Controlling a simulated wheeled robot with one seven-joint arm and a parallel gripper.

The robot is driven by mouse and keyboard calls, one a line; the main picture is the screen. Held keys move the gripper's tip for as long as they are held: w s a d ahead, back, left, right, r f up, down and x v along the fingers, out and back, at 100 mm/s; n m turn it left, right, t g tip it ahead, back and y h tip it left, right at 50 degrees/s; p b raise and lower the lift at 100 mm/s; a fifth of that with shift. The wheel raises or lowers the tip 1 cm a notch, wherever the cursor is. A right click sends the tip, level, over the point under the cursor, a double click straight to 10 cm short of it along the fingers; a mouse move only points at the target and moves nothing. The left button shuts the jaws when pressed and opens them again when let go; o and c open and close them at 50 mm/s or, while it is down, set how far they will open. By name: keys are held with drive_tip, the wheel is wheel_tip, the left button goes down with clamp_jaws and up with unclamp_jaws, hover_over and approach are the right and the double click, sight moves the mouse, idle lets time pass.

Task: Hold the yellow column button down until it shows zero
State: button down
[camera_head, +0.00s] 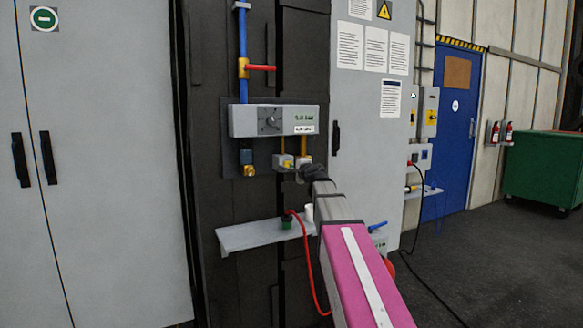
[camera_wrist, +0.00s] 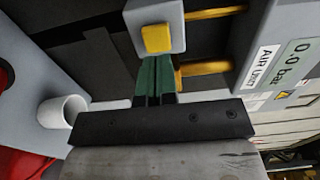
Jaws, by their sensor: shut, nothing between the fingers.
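The yellow button (camera_wrist: 157,38) sits on the face of a small grey box (camera_wrist: 174,12) in the wrist view. In the head view the box (camera_head: 279,161) hangs below the wall unit, and the button is small there. My gripper (camera_wrist: 156,60) is shut and empty, its green fingers side by side. The fingertips are at the near edge of the button; I cannot tell whether they touch it. The wall unit's display (camera_wrist: 295,58) reads 0.0 bar. The unit (camera_head: 273,120) also shows in the head view, its display too small to read.
Yellow pipes (camera_wrist: 205,69) run from the unit beside the box. A grey shelf (camera_head: 250,236) below carries a white cup (camera_head: 309,212) and a green-based item with a red hose (camera_head: 303,240). A blue pipe (camera_head: 242,35) rises above the unit.

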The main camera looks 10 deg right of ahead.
drive_tip(key=v, duration=0.9)
drive_tip(key=shift+s, duration=0.1)
drive_tip(key=s+a+f+n+g, duration=0.2)
drive_tip(key=s+f+n+g, duration=0.1)
drive_tip(key=f, duration=0.7)
drive_tip(key=s+a+f+n+g, duration=0.1)
drive_tip(key=s+f+n+g, duration=0.15)
drive_tip(key=f, duration=0.75)
drive_tip(key=s+a+f+n+g, duration=0.2)
drive_tip(key=f+n+g, duration=0.1)
drive_tip(key=f, duration=0.6)
drive_tip(key=s+d+f+n+g+h, duration=0.2)
drive_tip(key=s+f+n+g+h, duration=0.3)
drive_tip(key=s+f, duration=1.3)
wheel_tip(320, 180, down, 3)
drive_tip(key=n+g, duration=0.1)
drive_tip(key=g, duration=0.2)
drive_tip(key=shift+d+f+g+h, duration=0.15)
drive_tip(key=shift+f+g+h, duration=0.05)
drive_tip(key=shift+g+h, duration=0.15)
